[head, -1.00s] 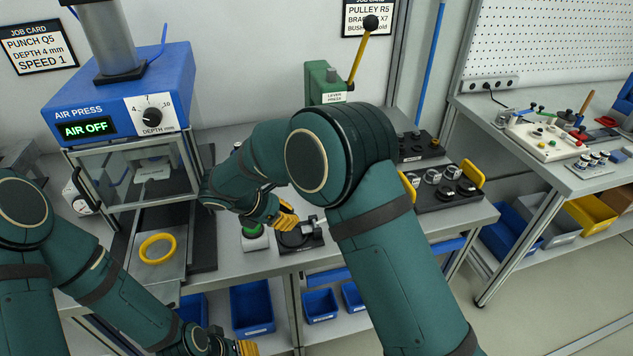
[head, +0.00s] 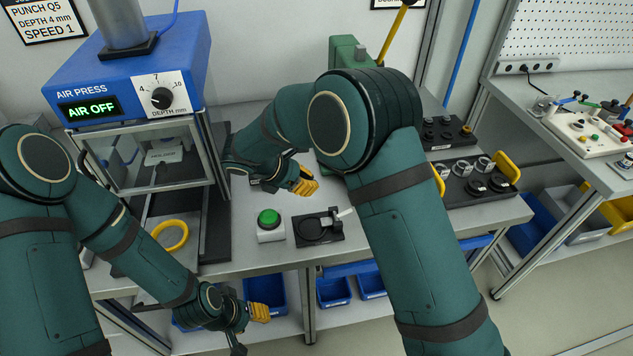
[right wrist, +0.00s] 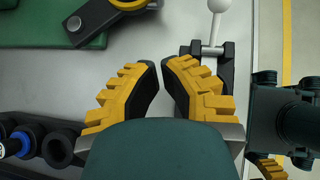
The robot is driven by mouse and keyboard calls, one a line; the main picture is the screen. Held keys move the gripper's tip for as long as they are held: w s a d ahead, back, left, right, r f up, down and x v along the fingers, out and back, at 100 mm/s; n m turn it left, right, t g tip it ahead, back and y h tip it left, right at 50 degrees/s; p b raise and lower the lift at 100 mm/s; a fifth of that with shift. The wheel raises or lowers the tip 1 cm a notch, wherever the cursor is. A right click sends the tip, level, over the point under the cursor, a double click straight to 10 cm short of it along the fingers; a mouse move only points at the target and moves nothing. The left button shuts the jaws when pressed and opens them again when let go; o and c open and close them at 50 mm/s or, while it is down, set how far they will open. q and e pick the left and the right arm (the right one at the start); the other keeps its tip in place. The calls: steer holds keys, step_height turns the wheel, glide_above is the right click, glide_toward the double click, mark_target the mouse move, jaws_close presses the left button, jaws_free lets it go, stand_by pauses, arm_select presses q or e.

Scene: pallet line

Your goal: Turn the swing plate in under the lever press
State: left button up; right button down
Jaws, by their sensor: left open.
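The green lever press (head: 345,55) stands at the back of the bench, partly hidden by my right arm. Its green base (right wrist: 50,40) shows at the upper left of the right wrist view. On that base lies a black bolted arm (right wrist: 88,20) beside a yellow-ringed round part (right wrist: 128,4); this looks like the swing plate, cut off by the picture edge. In the head view my arm hides it. My right gripper (head: 305,182) is above the bench, short of the base; its fingertips (right wrist: 160,72) are slightly apart and empty. My left gripper (head: 254,326) is open and empty at the bench's front.
A black fixture (head: 308,231) with a round disc and white-knobbed handle (right wrist: 217,8) sits near the front edge. A green button (head: 269,217) is left of it. The air press (head: 130,75) and a yellow ring (head: 171,247) are at left. Black trays (head: 470,197) lie at right.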

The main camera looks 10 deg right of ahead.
steer(key=b+x, duration=0.1)
steer(key=x, duration=0.7)
steer(key=shift+d+f, duration=0.2)
steer(key=shift+f, duration=0.05)
steer(key=shift+w+d+r, duration=0.1)
steer(key=shift+w+d, duration=0.1)
steer(key=shift+d, duration=0.35)
steer(key=shift+w+d+r, duration=0.1)
steer(key=shift+w+d, duration=0.05)
steer(key=shift+d, duration=0.45)
steer(key=shift+w+d+b, duration=0.15)
steer(key=shift+d+b, duration=0.15)
steer(key=shift+d, duration=0.4)
